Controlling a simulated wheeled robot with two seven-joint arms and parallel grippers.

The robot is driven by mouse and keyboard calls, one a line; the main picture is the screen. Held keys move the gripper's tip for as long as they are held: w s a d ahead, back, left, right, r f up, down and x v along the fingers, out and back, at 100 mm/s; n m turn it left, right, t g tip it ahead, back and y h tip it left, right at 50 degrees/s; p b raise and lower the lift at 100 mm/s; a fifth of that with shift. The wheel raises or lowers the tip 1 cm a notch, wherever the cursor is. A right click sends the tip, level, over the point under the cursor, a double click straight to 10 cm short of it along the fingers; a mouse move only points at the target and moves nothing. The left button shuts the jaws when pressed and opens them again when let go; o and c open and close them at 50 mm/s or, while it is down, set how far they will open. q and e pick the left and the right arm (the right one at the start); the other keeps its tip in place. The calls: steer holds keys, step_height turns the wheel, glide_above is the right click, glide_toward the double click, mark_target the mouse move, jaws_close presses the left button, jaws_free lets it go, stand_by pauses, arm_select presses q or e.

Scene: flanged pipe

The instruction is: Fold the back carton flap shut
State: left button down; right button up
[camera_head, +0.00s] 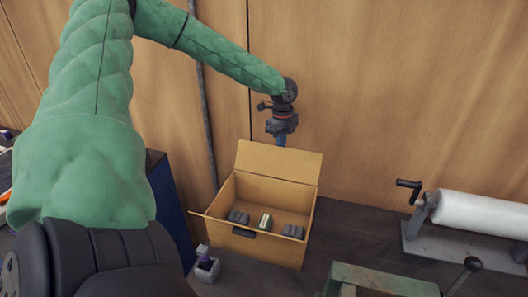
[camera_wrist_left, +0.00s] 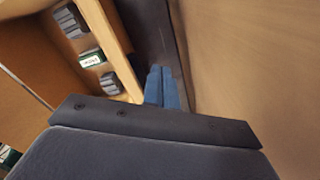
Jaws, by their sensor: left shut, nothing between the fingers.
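An open brown cardboard carton (camera_head: 262,250) stands on the dark worktop. Its back flap (camera_head: 278,162) stands raised, leaning up from the rear edge. Inside lie grey ribbed parts (camera_head: 238,216) and a pale can-like item with a green label (camera_head: 265,222); that item also shows in the left wrist view (camera_wrist_left: 92,59). My left gripper (camera_head: 281,141) points down just behind the top edge of the back flap; its fingertips are partly hidden by it. In the left wrist view the blue fingers (camera_wrist_left: 162,88) are together and empty, beside the cardboard. Contact cannot be told. My right gripper is not in view.
A wooden wall panel (camera_head: 400,90) rises close behind the carton. A white roll on a cranked stand (camera_head: 475,212) is at right. A green metal piece (camera_head: 380,282) is at front right. A small grey holder (camera_head: 207,265) stands left of the carton.

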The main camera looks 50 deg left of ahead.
arm_select(q)
steer(key=shift+s, duration=0.1)
stand_by(0.4)
